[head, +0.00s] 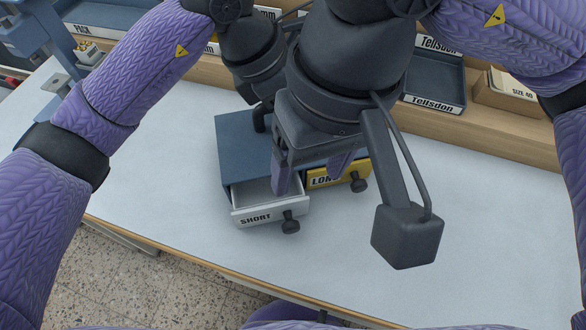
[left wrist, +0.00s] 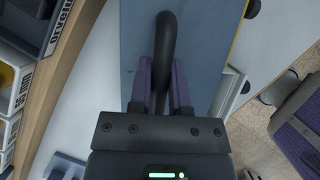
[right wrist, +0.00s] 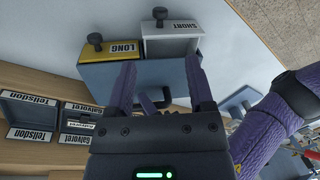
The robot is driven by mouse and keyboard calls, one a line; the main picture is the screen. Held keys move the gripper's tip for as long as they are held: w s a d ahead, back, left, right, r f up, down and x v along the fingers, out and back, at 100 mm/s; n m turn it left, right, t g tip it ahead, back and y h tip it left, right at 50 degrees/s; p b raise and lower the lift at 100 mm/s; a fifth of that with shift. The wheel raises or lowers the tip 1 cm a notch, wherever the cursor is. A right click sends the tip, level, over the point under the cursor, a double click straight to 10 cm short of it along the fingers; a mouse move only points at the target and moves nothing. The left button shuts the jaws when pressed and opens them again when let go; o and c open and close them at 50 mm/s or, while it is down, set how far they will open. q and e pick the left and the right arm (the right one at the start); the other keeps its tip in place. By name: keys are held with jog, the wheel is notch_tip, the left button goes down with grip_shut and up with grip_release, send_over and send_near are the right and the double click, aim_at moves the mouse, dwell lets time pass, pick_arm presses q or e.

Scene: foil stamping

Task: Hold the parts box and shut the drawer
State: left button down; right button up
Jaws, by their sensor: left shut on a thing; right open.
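The parts box (head: 238,150) is blue-grey and stands on the white table. Its pale SHORT drawer (head: 268,214) is pulled out, its interior showing. Its yellow LONG drawer (head: 340,173) looks shut. Each drawer has a black knob. My left gripper (left wrist: 161,92) is shut on the black handle (left wrist: 164,40) on top of the box; in the head view my right arm partly hides it. My right gripper (head: 312,178) is open, its fingers over the drawer end of the box. The right wrist view shows the open fingers (right wrist: 161,85) with the SHORT drawer (right wrist: 173,30) beyond them.
A wooden shelf (head: 480,122) runs along the back of the table, holding a dark Tellsdon tray (head: 436,85) and a small SIZE 40 box (head: 512,86).

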aim_at(293, 223)
jog(key=f, duration=0.4)
jog(key=a+f, duration=0.1)
jog(key=f, duration=0.6)
jog(key=shift+s+a+f, duration=0.3)
jog(key=shift+s+f, duration=0.1)
grip_shut()
dwell(0.6)
